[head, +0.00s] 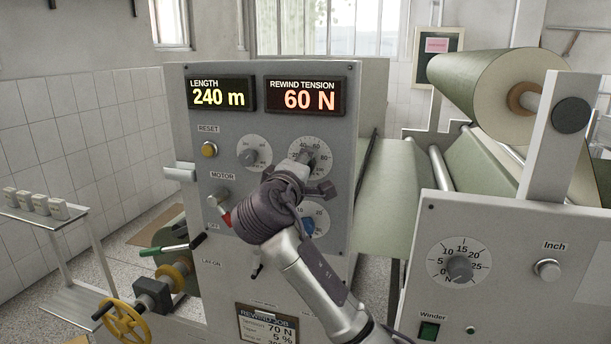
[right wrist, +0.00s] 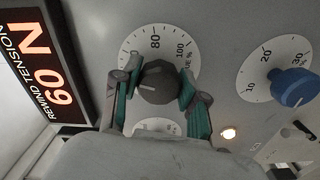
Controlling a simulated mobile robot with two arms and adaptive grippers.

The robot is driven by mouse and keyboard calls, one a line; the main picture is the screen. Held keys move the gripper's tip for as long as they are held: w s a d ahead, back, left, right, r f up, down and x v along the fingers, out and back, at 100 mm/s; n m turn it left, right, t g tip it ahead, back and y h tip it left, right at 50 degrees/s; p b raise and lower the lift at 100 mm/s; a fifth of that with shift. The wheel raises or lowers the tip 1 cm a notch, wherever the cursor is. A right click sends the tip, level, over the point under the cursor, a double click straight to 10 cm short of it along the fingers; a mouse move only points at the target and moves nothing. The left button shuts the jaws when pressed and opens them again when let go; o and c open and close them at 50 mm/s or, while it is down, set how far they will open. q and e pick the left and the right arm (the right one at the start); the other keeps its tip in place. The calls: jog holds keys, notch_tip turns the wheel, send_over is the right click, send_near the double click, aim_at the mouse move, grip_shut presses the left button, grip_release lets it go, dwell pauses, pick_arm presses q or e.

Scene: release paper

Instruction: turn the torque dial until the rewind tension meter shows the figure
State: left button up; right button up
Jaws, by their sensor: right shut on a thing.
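The rewind tension meter (head: 306,96) shows 60 N in red digits on the upper right of the grey panel. It also shows sideways in the right wrist view (right wrist: 42,62). The job card (head: 266,326) low on the machine reads tension 70 N; its lower lines are cut off. The torque dial is a dark knob (right wrist: 158,80) on a white percent scale (head: 322,152). My right gripper (right wrist: 157,90) is shut on this knob, one finger on each side. In the head view, the gripper (head: 304,161) partly covers the dial. My left gripper is out of view.
A blue knob (right wrist: 293,87) sits close beside the torque dial. A smaller dial (head: 251,153), a reset button (head: 209,150) and a red-tipped motor switch (head: 219,203) lie to the left. A paper roll (head: 480,85) stands at right, with a winder panel (head: 455,215) below.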

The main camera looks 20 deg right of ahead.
jog(key=shift+f+m+b, duration=0.2)
jog(key=shift+m+b, duration=0.4)
jog(key=shift+m, duration=0.4)
jog(key=o, duration=1.1)
jog(key=shift+r, duration=0.1)
jog(key=shift+o, duration=0.2)
jog(key=v, duration=1.2)
